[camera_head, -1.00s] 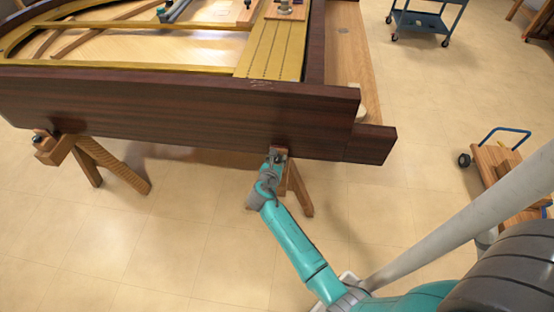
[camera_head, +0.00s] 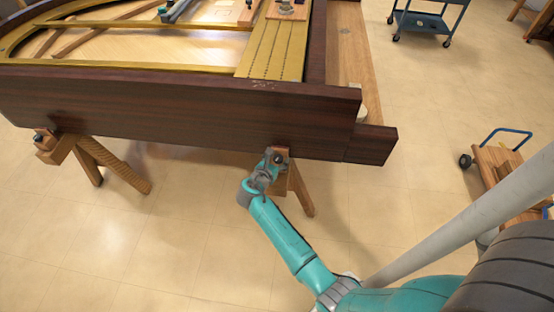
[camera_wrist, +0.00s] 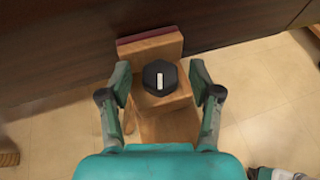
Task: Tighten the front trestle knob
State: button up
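The trestle knob is a black, many-sided knob (camera_wrist: 159,77) with a pale stripe across its top, on the wooden trestle block. In the wrist view it lies between and a little beyond the two open fingers of my gripper (camera_wrist: 160,90). I see floor and wood between the fingers and the knob, so they do not touch it. In the head view my gripper (camera_head: 272,163) is at the front trestle (camera_head: 301,192), below the piano case, and hides most of the knob. The trestle block (camera_wrist: 158,47) has a reddish pad on top, against the dark case.
The dark wooden piano case (camera_head: 170,112) rises just behind the trestle. A second trestle (camera_head: 88,155) stands to the left. A wooden cart with a blue handle (camera_head: 500,170) is at the right, a blue trolley (camera_head: 428,20) farther back. The floor around my arm is clear.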

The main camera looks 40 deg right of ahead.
jog(key=v, duration=1.2)
jog(key=shift+a, duration=0.1)
